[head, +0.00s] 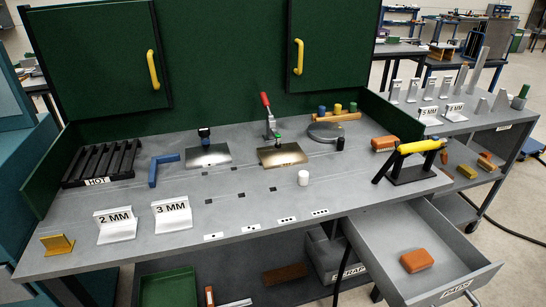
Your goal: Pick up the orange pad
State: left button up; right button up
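An orange pad (417,260) lies flat in the open drawer (470,268) at the lower right, with bare drawer floor around it. The drawer's front carries a label that seems to read PADS. Another orange block (384,143) of similar colour sits on the grey bench top (250,204), behind the black stand. Neither of my grippers shows in the head view.
A yellow tool (420,146) rests on a black stand (408,172) above the drawer. The bench's front middle is mostly clear.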

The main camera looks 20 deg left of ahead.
aim_at(413, 262)
jog(key=i+l+u, duration=0.15)
jog(key=l, duration=0.3)
jog(key=l+u, duration=0.15)
jog(key=l, duration=0.3)
jog(key=i+l+u, duration=0.15)
jog(key=l, duration=0.3)
